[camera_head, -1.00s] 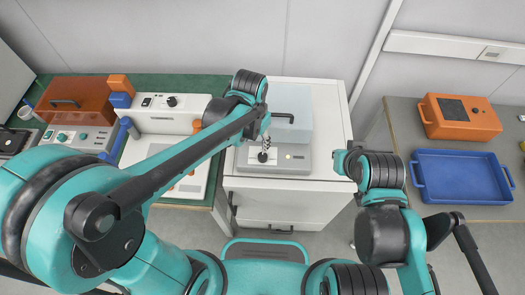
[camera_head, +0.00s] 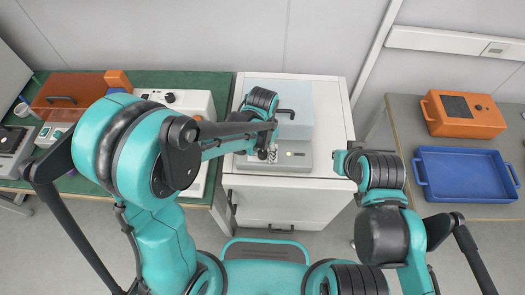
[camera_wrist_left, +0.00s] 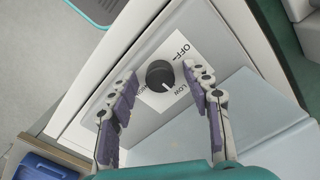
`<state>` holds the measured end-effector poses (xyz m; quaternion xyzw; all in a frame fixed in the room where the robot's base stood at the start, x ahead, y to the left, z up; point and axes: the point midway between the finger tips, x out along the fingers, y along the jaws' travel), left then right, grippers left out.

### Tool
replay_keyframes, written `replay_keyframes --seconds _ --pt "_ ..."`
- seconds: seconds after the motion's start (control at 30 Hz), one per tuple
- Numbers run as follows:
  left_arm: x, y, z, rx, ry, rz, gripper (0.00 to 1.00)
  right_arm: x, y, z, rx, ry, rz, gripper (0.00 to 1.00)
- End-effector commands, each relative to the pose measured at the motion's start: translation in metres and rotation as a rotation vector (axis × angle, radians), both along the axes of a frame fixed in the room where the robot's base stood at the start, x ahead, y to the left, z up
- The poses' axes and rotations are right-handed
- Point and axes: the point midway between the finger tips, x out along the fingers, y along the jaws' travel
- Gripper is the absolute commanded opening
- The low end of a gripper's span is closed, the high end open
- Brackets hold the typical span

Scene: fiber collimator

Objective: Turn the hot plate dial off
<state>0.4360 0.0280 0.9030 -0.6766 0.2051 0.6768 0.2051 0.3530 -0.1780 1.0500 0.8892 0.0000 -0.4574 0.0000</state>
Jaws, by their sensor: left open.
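The hot plate (camera_head: 296,168) is a grey box with a pale blue-grey top on the white cabinet. Its black round dial (camera_wrist_left: 160,75) sits on a white label with OFF and LOW in the left wrist view. The dial's white mark points away from OFF, close to LOW. My left gripper (camera_head: 268,155) is at the front of the hot plate and hides the dial in the head view. In the left wrist view my left gripper (camera_wrist_left: 157,80) is open, one finger on each side of the dial, apart from it. My right gripper cannot be made out.
A blue tray (camera_head: 462,152) and an orange box (camera_head: 461,115) are on the right table. The green-topped bench (camera_head: 220,83) on the left holds several devices. The cabinet top (camera_head: 330,120) is free right of the hot plate.

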Motion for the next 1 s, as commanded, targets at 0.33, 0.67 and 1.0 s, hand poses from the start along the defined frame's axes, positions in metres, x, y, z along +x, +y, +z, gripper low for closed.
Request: replay_keyframes --seconds 0.33,0.67,1.0 --pt "0.0 0.0 0.0006 0.0 0.0 0.0 0.0 0.0 0.0 0.0004 0.0 0.0 0.0 0.0" --pt "0.0 0.0 0.0005 0.0 0.0 0.035 0.0 0.0001 0.0 -0.0004 0.0 0.0 0.0 0.0" --pt "-0.0001 -0.0002 0.0001 0.0 0.0 0.252 0.0 0.0 0.0 -0.0041 0.0 0.0 0.0 0.0"
